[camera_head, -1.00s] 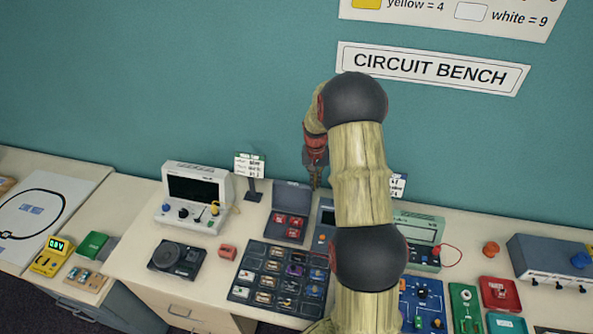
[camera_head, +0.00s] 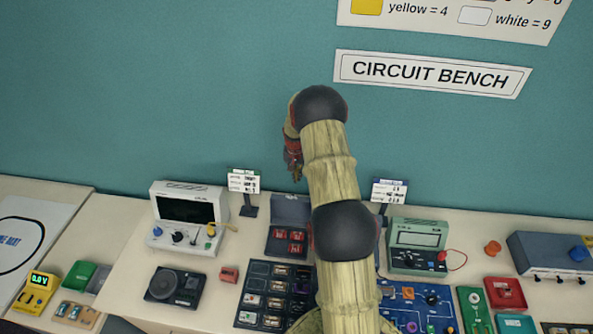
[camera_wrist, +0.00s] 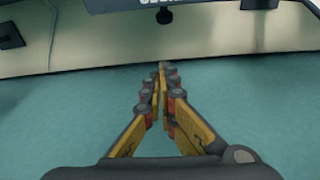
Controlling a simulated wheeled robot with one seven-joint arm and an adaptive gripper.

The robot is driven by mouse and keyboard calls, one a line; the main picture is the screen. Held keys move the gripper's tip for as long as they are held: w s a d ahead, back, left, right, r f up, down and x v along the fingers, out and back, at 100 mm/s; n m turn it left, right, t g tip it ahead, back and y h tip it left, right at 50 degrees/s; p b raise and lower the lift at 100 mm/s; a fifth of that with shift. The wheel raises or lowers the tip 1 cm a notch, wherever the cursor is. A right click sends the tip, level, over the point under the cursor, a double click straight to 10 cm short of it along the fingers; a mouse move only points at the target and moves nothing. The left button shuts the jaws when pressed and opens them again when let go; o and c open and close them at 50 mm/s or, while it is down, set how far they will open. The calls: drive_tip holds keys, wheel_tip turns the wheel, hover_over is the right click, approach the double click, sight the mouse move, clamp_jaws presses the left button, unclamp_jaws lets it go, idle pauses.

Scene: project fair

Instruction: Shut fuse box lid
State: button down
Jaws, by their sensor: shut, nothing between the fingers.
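The fuse box (camera_head: 271,241) is a small dark grey case with several red fuses inside, at the back of the bench in the head view. Its lid (camera_head: 288,209) stands open, raised at the back edge of the box. My gripper (camera_head: 295,175) appears just above the lid's top edge in the head view, pointing down, with a gap between them in the picture. In the wrist view the fingers of my gripper (camera_wrist: 163,80) are closed together with nothing between them.
A white oscilloscope (camera_head: 188,218) stands left of the fuse box, with a sign stand (camera_head: 245,182) between them. A dark parts tray (camera_head: 268,296) lies in front. A green meter (camera_head: 417,240) stands to the right. My arm hides the bench right of the box.

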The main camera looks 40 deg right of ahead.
drive_tip(key=s+a+f+p, duration=0.2)
drive_tip(key=f, duration=0.1)
drive_tip(key=shift+a+f, duration=0.1)
drive_tip(key=shift+a, duration=0.2)
